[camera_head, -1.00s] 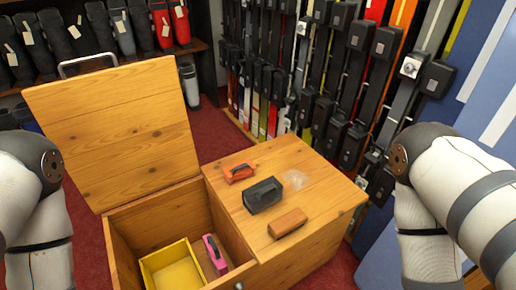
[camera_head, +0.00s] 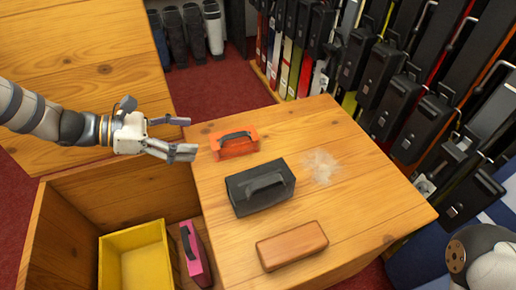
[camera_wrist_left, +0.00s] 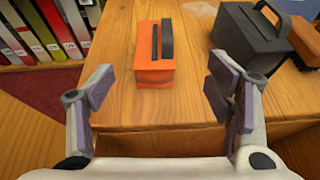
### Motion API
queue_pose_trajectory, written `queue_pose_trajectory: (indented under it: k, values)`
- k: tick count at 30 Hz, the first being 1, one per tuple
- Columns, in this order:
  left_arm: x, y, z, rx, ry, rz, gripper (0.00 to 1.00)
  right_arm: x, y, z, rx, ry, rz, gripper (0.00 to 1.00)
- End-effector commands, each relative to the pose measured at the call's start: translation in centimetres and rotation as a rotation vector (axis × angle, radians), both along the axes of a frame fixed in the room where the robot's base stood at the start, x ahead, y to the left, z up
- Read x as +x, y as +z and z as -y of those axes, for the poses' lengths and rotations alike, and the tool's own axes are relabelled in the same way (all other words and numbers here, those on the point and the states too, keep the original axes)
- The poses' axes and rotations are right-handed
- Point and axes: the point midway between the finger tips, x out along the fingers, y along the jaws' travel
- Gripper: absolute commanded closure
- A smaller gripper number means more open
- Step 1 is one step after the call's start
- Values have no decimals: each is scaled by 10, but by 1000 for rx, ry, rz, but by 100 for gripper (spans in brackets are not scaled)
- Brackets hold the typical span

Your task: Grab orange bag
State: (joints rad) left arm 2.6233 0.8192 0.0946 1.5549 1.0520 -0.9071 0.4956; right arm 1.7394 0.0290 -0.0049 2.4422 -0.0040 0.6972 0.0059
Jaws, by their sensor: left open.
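The orange bag (camera_head: 234,143) with a dark handle stands on the wooden bench top, near its back left corner. It also shows in the left wrist view (camera_wrist_left: 153,70), ahead of and between the fingers. My left gripper (camera_head: 186,138) is open and empty, just left of the bag and apart from it. Its two fingers also show in the left wrist view (camera_wrist_left: 163,102). My right gripper is out of view; only part of my right arm shows at the lower right.
A black case (camera_head: 262,188) and a brown block-like case (camera_head: 292,246) stand on the bench top (camera_head: 365,205). The open compartment at left holds a yellow bin (camera_head: 133,258) and a pink bag (camera_head: 195,255). The raised lid (camera_head: 85,75) stands behind my left arm. Racks line the back right.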

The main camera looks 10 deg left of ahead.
Motion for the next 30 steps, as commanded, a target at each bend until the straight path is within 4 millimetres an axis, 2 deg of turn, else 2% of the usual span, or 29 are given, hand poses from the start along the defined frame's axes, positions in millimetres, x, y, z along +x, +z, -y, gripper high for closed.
queue_pose_trajectory:
  k: [1,4,10,14,21,24,30]
  values:
    - [2,-8,-2,-8,7,-2,27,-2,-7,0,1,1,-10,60]
    - [6,-10,2,-15,9,2,27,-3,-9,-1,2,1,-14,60]
    - [26,-28,37,-14,5,0,27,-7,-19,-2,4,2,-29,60]
    - [36,-34,50,-13,7,0,27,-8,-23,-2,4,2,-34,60]
    - [58,-56,81,-11,5,1,27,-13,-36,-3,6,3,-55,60]
    - [63,-58,88,-12,7,2,27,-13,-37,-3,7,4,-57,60]
    - [64,-56,89,-12,9,3,27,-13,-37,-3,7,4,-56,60]
